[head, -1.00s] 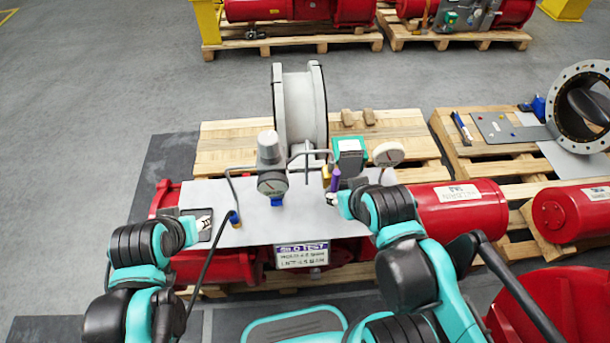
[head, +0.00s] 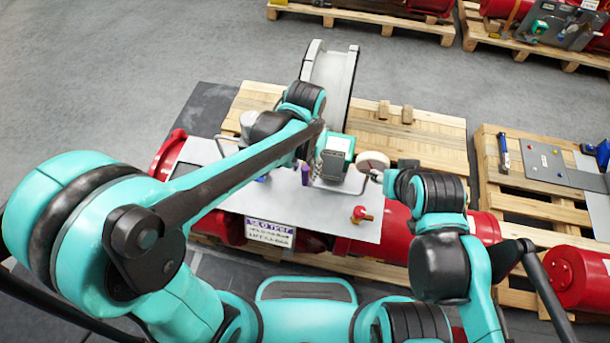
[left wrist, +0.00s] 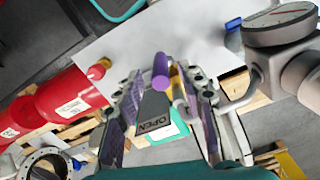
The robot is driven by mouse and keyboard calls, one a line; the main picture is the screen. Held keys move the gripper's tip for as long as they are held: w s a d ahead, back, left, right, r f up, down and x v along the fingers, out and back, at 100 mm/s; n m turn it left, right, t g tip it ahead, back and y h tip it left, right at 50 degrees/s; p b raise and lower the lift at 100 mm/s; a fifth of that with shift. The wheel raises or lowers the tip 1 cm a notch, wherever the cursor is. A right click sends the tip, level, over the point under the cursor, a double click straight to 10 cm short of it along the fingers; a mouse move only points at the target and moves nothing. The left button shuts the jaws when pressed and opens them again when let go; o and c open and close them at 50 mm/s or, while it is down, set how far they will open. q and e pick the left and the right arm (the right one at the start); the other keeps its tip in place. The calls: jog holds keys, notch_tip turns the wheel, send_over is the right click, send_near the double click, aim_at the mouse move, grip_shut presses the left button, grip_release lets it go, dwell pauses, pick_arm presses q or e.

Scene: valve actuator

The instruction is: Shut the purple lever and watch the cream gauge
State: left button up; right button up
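The purple lever (head: 305,175) stands up from the pale panel (head: 232,197), and its purple end shows in the left wrist view (left wrist: 161,70). My left gripper (head: 309,156) reaches over the panel at the lever. In the left wrist view its fingers (left wrist: 160,105) are apart, one on each side of the lever, and contact cannot be told. A grey tag reading OPEN (left wrist: 153,125) shows between them. The cream gauge (head: 374,161) stands right of the green-topped box (head: 338,148); its dial is not readable. My right gripper (head: 386,178) is beside the gauge, its fingers unclear.
A red knob (head: 361,214) is on the panel's right part. A grey gauge (left wrist: 278,22) and bent pipe are close to the left gripper in its wrist view. A sign (head: 270,231) hangs at the panel's front. Pallets (head: 440,150) lie behind and right.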

aim_at(305, 177)
pick_arm(q)
notch_tip(305, 177, down, 5)
jog(key=shift+f+b, duration=0.15)
jog(key=shift+b, duration=0.5)
grip_shut()
